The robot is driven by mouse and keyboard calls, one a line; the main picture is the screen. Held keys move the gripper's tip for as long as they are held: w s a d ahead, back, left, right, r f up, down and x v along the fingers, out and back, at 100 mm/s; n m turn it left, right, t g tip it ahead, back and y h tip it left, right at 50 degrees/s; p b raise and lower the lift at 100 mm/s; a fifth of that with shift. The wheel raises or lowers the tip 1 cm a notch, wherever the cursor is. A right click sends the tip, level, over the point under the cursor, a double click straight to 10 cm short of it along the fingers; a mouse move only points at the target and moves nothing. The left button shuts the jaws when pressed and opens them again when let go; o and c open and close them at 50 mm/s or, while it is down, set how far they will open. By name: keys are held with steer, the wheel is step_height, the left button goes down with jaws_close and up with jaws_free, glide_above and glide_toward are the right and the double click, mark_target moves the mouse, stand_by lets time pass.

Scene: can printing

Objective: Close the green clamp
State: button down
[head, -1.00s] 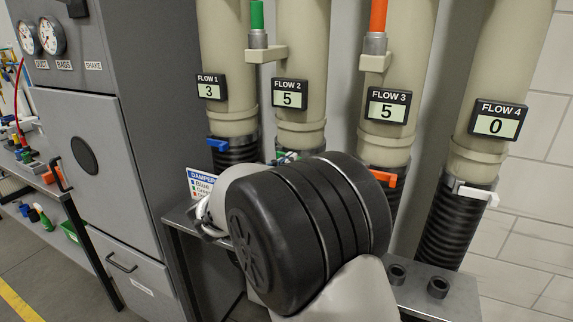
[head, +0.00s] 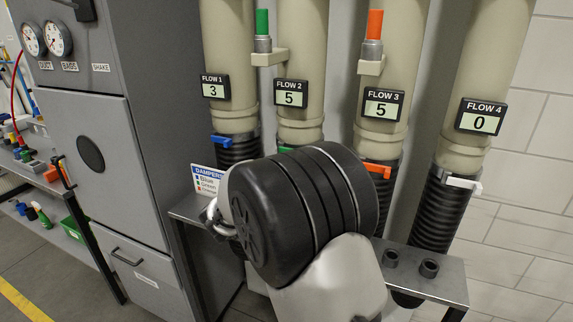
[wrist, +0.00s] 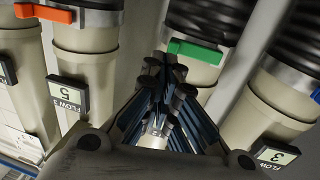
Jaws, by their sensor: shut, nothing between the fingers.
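The green clamp (wrist: 195,51) is a flat green lever on a metal band, between pipe and black hose. In the wrist view, which is upside down, it is at upper centre. In the head view only a bit of the green clamp (head: 286,149) shows above my black arm joint. My gripper (wrist: 166,72) is shut and empty, with its tips just below and left of the green lever in the wrist view. I cannot tell whether they touch it.
Neighbouring pipes carry a blue clamp (head: 222,142), an orange clamp (head: 377,170) and a white clamp (head: 463,182). The orange clamp (wrist: 43,12) is upper left in the wrist view. A metal bench (head: 437,287) stands below the pipes. A grey cabinet (head: 95,150) stands left.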

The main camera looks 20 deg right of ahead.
steer(key=s+a+r+n+t+y+p, duration=0.1)
steer(key=s+a+r+n+y, duration=0.25)
steer(key=s+a+y, duration=0.3)
steer(key=s+a+r+n+t+y+p, duration=0.1)
steer(key=s+a+r+n+y, duration=0.25)
steer(key=s+a+y, duration=0.35)
steer(key=s+d+f+n+g, duration=0.1)
steer(key=s+d+f+g, duration=0.1)
steer(key=s, duration=0.7)
steer(key=s+d+f+g, duration=0.2)
steer(key=s+f+g, duration=0.2)
steer(key=s, duration=0.5)
steer(key=s+d+f+n+g, duration=0.1)
steer(key=s+d+f+g, duration=0.2)
steer(key=s, duration=0.7)
step_height(320, 180, down, 2)
steer(key=shift+f+n, duration=0.1)
steer(key=shift+n, duration=0.2)
